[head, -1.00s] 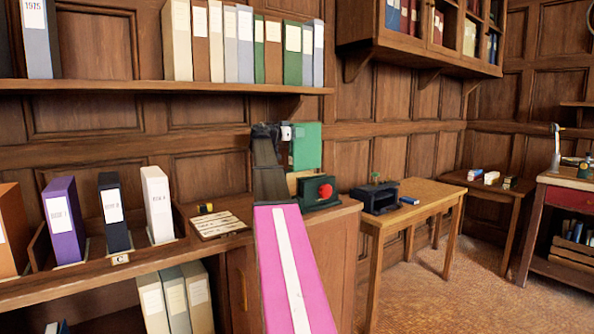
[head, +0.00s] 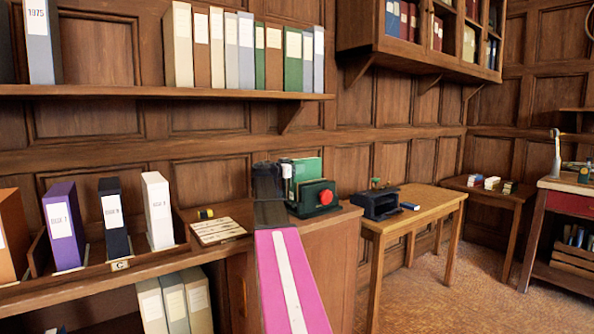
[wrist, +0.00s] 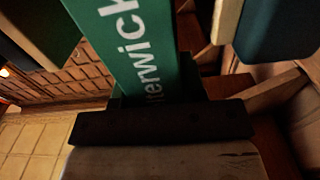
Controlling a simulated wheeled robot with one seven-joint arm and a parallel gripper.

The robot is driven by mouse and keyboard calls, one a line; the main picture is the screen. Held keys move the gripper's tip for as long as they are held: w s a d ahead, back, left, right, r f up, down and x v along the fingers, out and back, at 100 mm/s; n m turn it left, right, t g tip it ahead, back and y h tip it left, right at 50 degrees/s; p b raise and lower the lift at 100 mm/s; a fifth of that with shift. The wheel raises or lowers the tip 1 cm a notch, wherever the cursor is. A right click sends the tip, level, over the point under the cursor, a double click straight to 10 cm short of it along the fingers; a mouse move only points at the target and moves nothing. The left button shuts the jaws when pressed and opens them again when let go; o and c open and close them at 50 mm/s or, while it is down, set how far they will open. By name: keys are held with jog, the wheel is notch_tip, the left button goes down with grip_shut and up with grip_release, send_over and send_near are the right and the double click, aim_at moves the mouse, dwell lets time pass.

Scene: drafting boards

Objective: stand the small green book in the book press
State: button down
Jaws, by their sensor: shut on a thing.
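The small green book (head: 309,167) is upright at the book press, its lower part hidden behind the dark green front block. The book press (head: 312,200), with a red knob, stands on the right end of the wooden cabinet. My gripper (head: 288,172) is shut on the book from its left side, low beside the press; the fingertips are partly hidden. I cannot tell whether the book's bottom touches the press bed.
A card tray (head: 218,230) lies on the cabinet left of my arm, near a rack of upright binders (head: 113,215). A shelf of binders (head: 160,92) runs above. A side table (head: 432,203) with a dark device (head: 376,203) stands to the right.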

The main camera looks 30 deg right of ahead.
jog(key=shift+f, duration=0.1)
jog(key=c, duration=0.7)
grip_release()
jog(key=s+a, duration=0.1)
jog(key=a, duration=1.1)
jog(key=shift+s, duration=0.1)
jog(key=s+r, duration=0.3)
jog(key=s, duration=0.4)
jog(key=s+d+r, duration=0.1)
jog(key=s+r, duration=0.3)
jog(key=s, duration=0.3)
jog(key=shift+s, duration=0.4)
jog(key=shift+d, duration=0.1)
